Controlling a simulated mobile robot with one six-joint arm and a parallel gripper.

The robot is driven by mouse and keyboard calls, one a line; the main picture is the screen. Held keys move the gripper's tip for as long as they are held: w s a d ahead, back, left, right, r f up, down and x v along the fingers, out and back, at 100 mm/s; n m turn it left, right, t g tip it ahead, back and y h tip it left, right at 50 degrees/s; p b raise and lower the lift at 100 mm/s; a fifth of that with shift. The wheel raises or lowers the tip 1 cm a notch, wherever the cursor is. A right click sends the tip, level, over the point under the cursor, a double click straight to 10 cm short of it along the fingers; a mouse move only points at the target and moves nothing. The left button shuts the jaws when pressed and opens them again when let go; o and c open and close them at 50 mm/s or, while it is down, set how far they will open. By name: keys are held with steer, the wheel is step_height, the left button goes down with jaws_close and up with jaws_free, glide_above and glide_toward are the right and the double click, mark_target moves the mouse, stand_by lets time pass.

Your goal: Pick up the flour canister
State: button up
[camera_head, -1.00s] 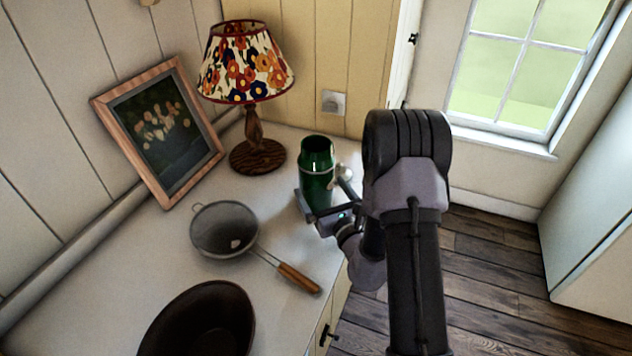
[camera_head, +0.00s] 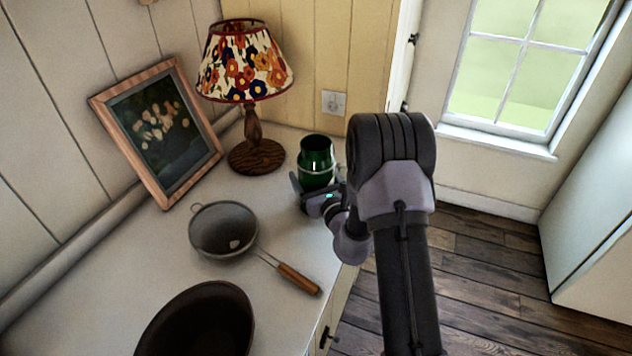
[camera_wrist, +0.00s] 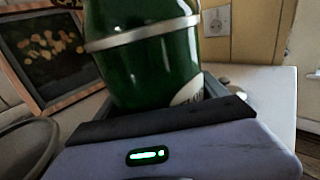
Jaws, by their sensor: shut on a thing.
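The flour canister (camera_head: 317,160) is a dark green, glossy canister with a silver band, at the counter's right end in the head view. It fills the upper middle of the wrist view (camera_wrist: 145,60), where part of a pale label with letters shows low on its right side. My gripper (camera_head: 317,184) is shut on the canister's lower part, coming from the front right. The canister looks upright. Its base is hidden by my gripper, so I cannot tell whether it touches the counter.
A lamp (camera_head: 246,70) with a floral shade stands behind the canister. A framed picture (camera_head: 160,130) leans on the wall at left. A sieve (camera_head: 224,228) and a dark bowl (camera_head: 198,320) lie in front. The counter (camera_head: 110,275) is clear between them.

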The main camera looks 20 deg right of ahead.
steer(key=c, duration=0.3)
steer(key=shift+c, duration=0.2)
